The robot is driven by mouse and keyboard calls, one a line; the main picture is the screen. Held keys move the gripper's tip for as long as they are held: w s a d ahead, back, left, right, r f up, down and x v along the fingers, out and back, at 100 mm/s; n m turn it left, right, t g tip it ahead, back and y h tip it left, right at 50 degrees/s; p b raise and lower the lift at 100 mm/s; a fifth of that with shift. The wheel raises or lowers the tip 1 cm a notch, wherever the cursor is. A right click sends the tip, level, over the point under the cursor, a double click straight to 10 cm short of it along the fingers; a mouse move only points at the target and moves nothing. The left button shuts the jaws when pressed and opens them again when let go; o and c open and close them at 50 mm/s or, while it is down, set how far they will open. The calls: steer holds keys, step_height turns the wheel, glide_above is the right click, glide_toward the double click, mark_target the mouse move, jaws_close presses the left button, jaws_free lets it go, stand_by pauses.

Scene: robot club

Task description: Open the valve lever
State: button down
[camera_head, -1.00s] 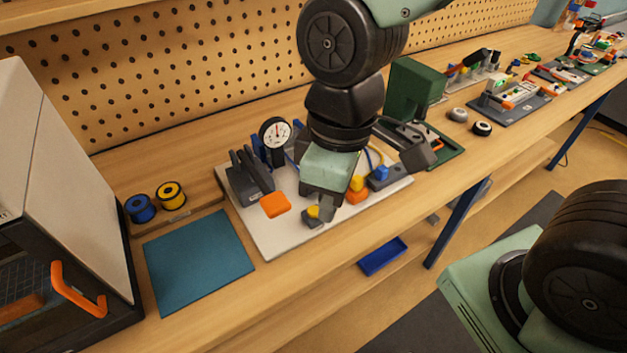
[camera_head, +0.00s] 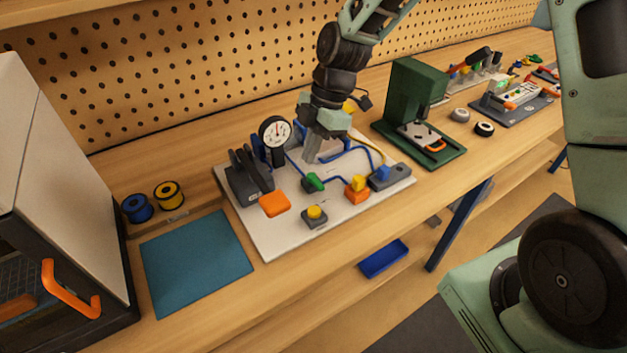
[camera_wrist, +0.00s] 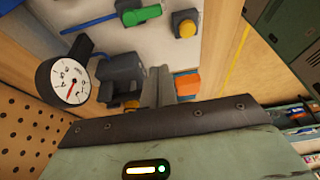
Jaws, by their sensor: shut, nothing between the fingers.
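The small green lever (camera_head: 315,182), which I take to be the valve lever, sits on a dark fitting with blue tubing on the white board (camera_head: 275,240). It also shows at the top of the wrist view (camera_wrist: 142,15). I cannot tell how its handle lies against the tube. My gripper (camera_head: 311,156) points down over the back of the board, behind the lever and apart from it. Its fingers (camera_wrist: 160,84) are shut and empty. A dial gauge (camera_head: 275,131) stands to the left of my gripper.
The board also bears a grey unit with an orange pad (camera_head: 275,203), a yellow button (camera_head: 315,212), an orange-and-yellow part (camera_head: 357,190) and a blue-topped block (camera_head: 388,176). A green press (camera_head: 418,100) stands to the right. A teal mat (camera_head: 195,262) lies clear to the left.

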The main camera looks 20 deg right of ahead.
mark_target(316, 182)
steer(key=p+x, duration=0.2)
steer(key=x, duration=0.8)
steer(key=shift+s+f+p, duration=0.1)
steer(key=shift+p, duration=0.2)
steer(key=d, duration=0.1)
steer(key=p, duration=0.1)
steer(key=d, duration=0.1)
steer(key=shift+w+d+r, duration=0.25)
steer(key=shift+w+d, duration=0.1)
steer(key=shift+d, duration=0.05)
steer(key=shift+w+d+f+p, duration=0.15)
steer(key=shift+d+p, duration=0.25)
steer(key=shift+d, duration=0.15)
